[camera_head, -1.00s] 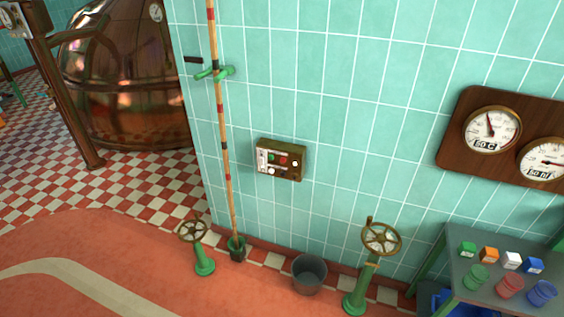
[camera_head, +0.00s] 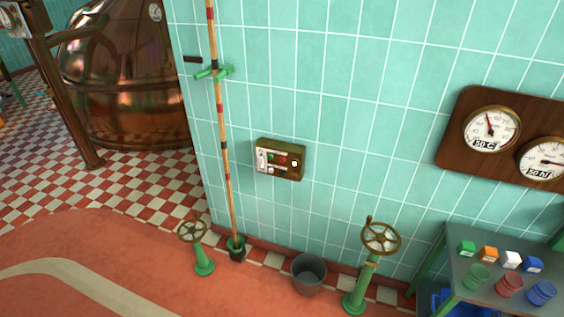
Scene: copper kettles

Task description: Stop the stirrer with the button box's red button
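The button box (camera_head: 280,159) is a brown box with a light strip at its left, fixed to the turquoise tiled wall near the middle of the head view. The red button (camera_head: 283,159) sits near the centre of its face. A green button lies just left of it, and white round ones are at the right and below. Neither of my grippers shows in the head view. The stirrer cannot be made out; a large copper kettle (camera_head: 128,82) stands at the back left.
Two green valve stands with handwheels (camera_head: 380,238) (camera_head: 193,231) rise from the floor, with a grey bucket (camera_head: 308,273) between them. A striped pole (camera_head: 223,140) stands left of the box. A table (camera_head: 480,262) with coloured blocks and cups is at the right, below two gauges (camera_head: 491,130).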

